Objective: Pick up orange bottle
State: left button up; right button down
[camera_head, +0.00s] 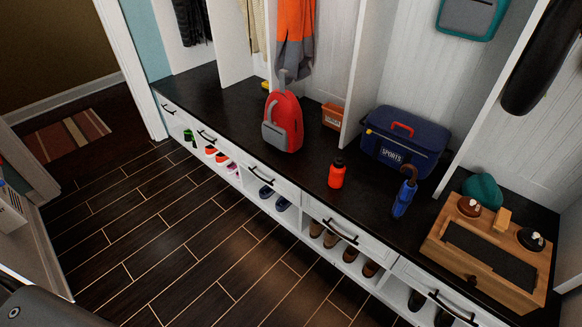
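The orange bottle (336,176), red-orange with a black cap, stands upright on the black bench top (315,200), near its front edge. It stands apart from its neighbours, with nothing covering it. Neither of my grippers is in view, so I cannot see whether they are open or shut.
A red backpack (287,122) stands left of the bottle. A navy sports bag (405,141) is behind right, a blue umbrella (403,195) to the right, and a wooden box (460,260) further right. Shoes fill cubbies below. The wood floor (190,235) in front is clear.

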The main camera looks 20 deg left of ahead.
aim_at(337, 169)
jog(key=z, duration=0.2)
jog(key=k, duration=0.75)
jog(key=z, duration=0.55)
jog(key=k, duration=0.5)
jog(key=z, duration=1)
jog(key=i, duration=1.55)
jog(key=u, duration=1)
jog(key=i, duration=0.4)
jog(key=u, duration=0.45)
